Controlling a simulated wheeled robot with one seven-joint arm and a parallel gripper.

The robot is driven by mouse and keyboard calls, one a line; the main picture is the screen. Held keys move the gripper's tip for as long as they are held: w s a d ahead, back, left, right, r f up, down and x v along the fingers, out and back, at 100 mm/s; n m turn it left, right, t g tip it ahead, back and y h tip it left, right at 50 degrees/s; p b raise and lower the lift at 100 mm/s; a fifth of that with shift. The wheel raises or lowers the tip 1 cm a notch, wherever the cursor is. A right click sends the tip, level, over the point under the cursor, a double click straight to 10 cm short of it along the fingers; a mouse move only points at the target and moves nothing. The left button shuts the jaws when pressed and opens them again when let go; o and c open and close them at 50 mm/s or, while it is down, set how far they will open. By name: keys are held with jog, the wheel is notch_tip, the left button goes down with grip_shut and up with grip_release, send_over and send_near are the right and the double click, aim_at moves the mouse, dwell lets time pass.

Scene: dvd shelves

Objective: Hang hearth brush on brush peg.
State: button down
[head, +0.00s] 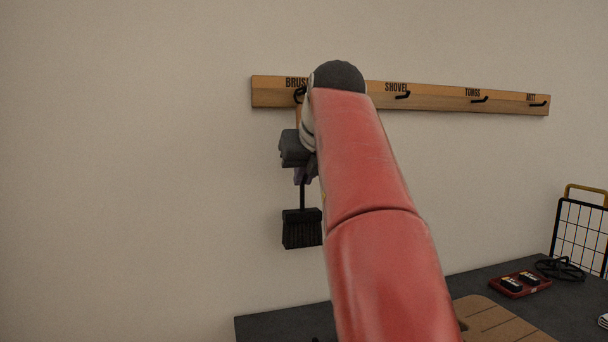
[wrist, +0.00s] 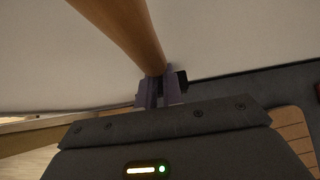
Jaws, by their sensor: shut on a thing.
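The hearth brush has a black bristle head (head: 302,232) hanging downward and a wooden handle, which fills the upper middle of the wrist view (wrist: 128,30). My gripper (head: 306,174) is shut on the brush handle below the peg rail, and its fingers (wrist: 159,92) close around it in the wrist view. The brush looks upright. The brush peg (head: 299,95) is at the rail's left end under the BRUSH label, partly covered by my arm. A dark loop shape shows there at the handle's top; I cannot tell whether it is around the peg.
The wooden rail (head: 434,97) continues right with empty SHOVEL, TONGS and MITT pegs. Below right, a dark tabletop (head: 275,326) carries a slatted wooden board (head: 500,322), a red tray (head: 520,285) with dark items, a black trivet-like piece (head: 561,269) and a wire rack (head: 580,232).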

jog(key=c, duration=1.5)
grip_release()
jog(key=shift+o, duration=0.2)
